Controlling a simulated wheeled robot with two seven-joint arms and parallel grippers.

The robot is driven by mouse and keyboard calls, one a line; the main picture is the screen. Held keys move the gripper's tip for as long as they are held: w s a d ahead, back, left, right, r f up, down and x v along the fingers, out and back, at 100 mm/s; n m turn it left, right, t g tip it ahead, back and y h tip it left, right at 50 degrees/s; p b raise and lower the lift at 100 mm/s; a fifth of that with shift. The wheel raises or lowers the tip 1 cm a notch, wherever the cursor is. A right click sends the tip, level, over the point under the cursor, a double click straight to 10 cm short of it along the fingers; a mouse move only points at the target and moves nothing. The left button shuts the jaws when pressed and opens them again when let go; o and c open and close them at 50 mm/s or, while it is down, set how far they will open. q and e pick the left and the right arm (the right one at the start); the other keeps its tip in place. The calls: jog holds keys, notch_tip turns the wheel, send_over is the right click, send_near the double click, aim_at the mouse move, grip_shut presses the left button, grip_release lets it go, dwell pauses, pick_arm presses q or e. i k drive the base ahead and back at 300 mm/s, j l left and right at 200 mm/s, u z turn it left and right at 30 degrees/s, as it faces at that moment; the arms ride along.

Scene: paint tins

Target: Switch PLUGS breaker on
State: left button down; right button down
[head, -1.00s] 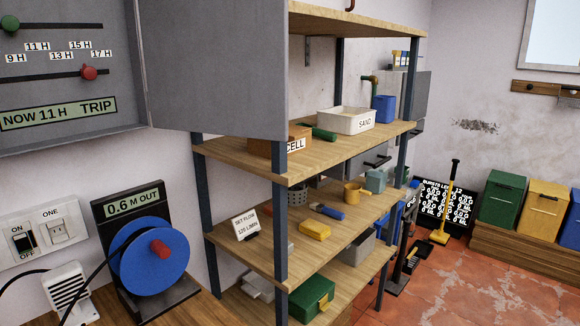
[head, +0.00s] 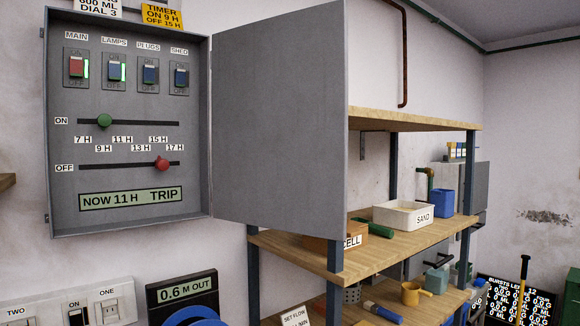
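The PLUGS breaker (head: 149,74) is a small blue switch in the open grey breaker box (head: 131,215) on the wall at the left. It is third in the row, between LAMPS (head: 114,71) and SHED (head: 181,77). Green strips glow beside the red MAIN switch (head: 76,67) and beside LAMPS. No green strip glows beside PLUGS or SHED. The exact tilt of the PLUGS switch is too small to tell. The box display (head: 131,199) reads NOW 11 H TRIP. Neither of my grippers is in view.
The box's grey door (head: 280,110) stands open to the right, in front of a wooden shelf unit (head: 420,120). Below are wall switches (head: 75,308) and a 0.6 M OUT display (head: 183,289). Green (head: 104,121) and red (head: 162,164) slider knobs sit under the breakers.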

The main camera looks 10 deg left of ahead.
aim_at(149, 71)
jog(key=l+u, duration=0.1)
jog(key=u, duration=0.9)
jog(key=i+l+u, duration=0.1)
jog(key=l+u, duration=0.75)
jog(key=l, duration=0.15)
jog(key=k+l+u, duration=0.1)
jog(key=l+u, duration=0.35)
jog(key=k+l, duration=0.1)
jog(key=l, duration=0.3)
jog(key=k+l+u, duration=0.1)
jog(key=l, duration=0.3)
jog(key=k+l, duration=0.1)
jog(key=l, duration=0.25)
jog(key=k+l, duration=0.1)
jog(key=l, duration=0.3)
jog(key=k+l+u, duration=0.1)
jog(key=l, duration=0.3)
jog(key=k+l, duration=0.15)
jog(key=l, duration=0.2)
jog(key=k+l+u, duration=0.1)
jog(key=l, duration=0.3)
jog(key=i+j, duration=0.3)
jog(key=j, duration=0.15)
jog(key=j+u, duration=0.15)
jog(key=i+j, duration=0.05)
